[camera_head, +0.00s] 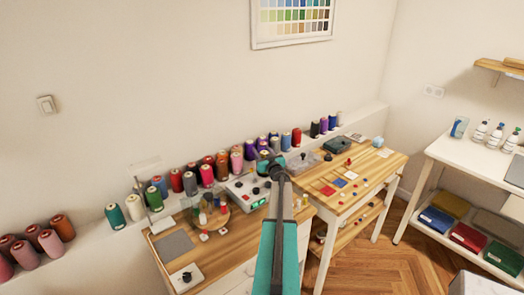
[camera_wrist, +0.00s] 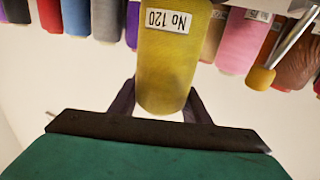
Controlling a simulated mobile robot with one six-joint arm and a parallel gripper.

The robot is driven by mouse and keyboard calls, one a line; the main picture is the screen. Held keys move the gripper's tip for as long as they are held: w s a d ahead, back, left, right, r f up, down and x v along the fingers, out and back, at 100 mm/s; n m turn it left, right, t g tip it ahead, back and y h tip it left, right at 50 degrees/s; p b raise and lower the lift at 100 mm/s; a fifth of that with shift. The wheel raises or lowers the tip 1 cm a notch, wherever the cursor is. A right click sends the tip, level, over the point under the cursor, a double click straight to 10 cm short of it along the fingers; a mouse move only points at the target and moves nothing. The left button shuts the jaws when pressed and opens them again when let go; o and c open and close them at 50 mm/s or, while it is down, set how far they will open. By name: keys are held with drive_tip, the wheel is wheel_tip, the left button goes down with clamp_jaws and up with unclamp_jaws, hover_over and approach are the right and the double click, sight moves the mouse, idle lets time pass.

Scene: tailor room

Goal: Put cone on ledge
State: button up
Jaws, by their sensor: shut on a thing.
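A yellow cone of thread (camera_wrist: 163,70) with a "No 120" label fills the middle of the wrist view. My gripper (camera_wrist: 162,98) is shut on it, one dark finger on each side. In the head view my gripper (camera_head: 270,163) is in front of the row of cones by the wall, above the worktables. The held cone is small and partly hidden by the arm there. The white ledge (camera_head: 92,243) runs along the wall behind the tables and bears many coloured cones. I cannot tell whether the held cone touches the ledge.
Cones crowd the ledge, such as a pink one (camera_head: 237,163) and a blue one (camera_head: 286,141). Bare ledge shows at the far right end (camera_head: 366,113) and at the left. The left table (camera_head: 228,247) and right table (camera_head: 375,163) hold small sewing items.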

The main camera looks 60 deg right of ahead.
drive_tip(key=shift+f, duration=0.2)
drive_tip(key=o, duration=1.2)
drive_tip(key=shift+o, duration=0.2)
drive_tip(key=shift+f+b, duration=0.15)
drive_tip(key=shift+b, duration=0.4)
drive_tip(key=shift+b+v, duration=1.1)
drive_tip(key=shift+v, duration=1.45)
drive_tip(key=b+v, duration=0.2)
drive_tip(key=v, duration=0.6)
drive_tip(key=shift+s+a, duration=0.25)
